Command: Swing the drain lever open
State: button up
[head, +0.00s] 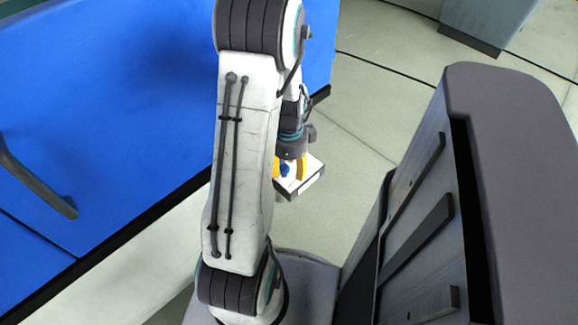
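My gripper (291,166) hangs at the end of my arm, in the middle of the head view, over the pale floor. It is partly hidden behind my arm link. Yellow and blue parts and a white block with a dark edge (301,179) show at its end. I cannot tell whether the block is held or is part of the gripper, nor whether the fingers are open or shut. I cannot make out anything that is surely the drain lever. A dark grey bar handle (37,182) sits on a blue panel at the left, well apart from my gripper.
The blue cabinet (110,90) fills the left side, with a black lower edge. A grey-blue box-like thing (488,22) stands on the floor at the top right. Pale tiled floor (385,75) with dark seams lies open between them.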

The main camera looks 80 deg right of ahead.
jog(key=shift+o, duration=0.4)
jog(key=shift+d+r, duration=0.1)
jog(key=shift+r, duration=0.05)
jog(key=shift+r, duration=0.2)
notch_tip(320, 180, up, 11)
jog(key=shift+r, duration=0.2)
jog(key=shift+s, duration=0.1)
dwell(0.7)
